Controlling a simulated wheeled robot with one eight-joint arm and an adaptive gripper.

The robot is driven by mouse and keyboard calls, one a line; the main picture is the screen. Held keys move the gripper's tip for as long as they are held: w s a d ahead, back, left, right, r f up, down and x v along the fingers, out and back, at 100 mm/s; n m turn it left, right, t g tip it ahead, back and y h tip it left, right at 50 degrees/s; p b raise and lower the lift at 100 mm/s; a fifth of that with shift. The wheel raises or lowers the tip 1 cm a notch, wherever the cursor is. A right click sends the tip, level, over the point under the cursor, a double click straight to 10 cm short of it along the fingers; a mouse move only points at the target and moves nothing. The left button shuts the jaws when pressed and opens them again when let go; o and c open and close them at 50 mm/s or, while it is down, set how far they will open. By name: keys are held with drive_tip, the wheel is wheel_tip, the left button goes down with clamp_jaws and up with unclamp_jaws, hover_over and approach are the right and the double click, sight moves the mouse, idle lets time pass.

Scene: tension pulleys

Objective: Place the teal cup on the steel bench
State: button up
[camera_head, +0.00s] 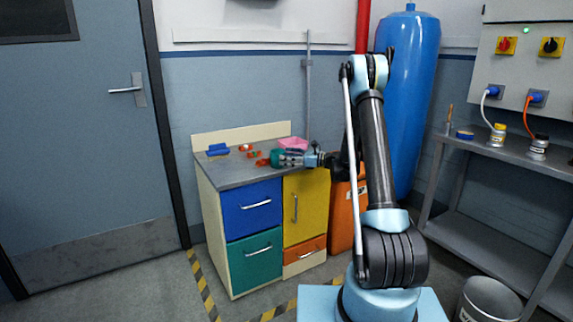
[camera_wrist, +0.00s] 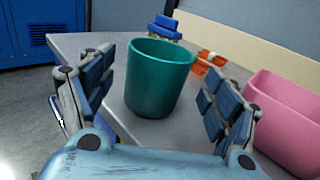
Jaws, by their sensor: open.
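The teal cup (camera_head: 276,157) stands upright on the grey top of the cabinet, near its right side. In the wrist view the teal cup (camera_wrist: 158,82) is between the two blue-padded fingers of my gripper (camera_wrist: 168,92). The fingers are spread, with visible gaps on both sides of the cup. In the head view my gripper (camera_head: 291,158) reaches in from the right at the cup and partly covers it. The steel bench (camera_head: 478,144) stands along the right wall, away from my gripper.
A pink bin (camera_wrist: 287,120) stands right of my gripper. Orange pieces (camera_wrist: 211,60) and a blue object (camera_head: 218,150) lie on the cabinet top (camera_head: 232,170). Jars (camera_head: 538,147) and a small blue item (camera_head: 464,135) occupy the bench. A bucket (camera_head: 488,300) stands before it.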

sight(278, 155)
drive_tip(key=x, duration=0.4)
drive_tip(key=shift+w+a, duration=0.1)
drive_tip(key=shift+a, duration=0.15)
drive_tip(key=shift+c, duration=0.2)
drive_tip(key=c, duration=1.2)
drive_tip(key=shift+r, duration=0.15)
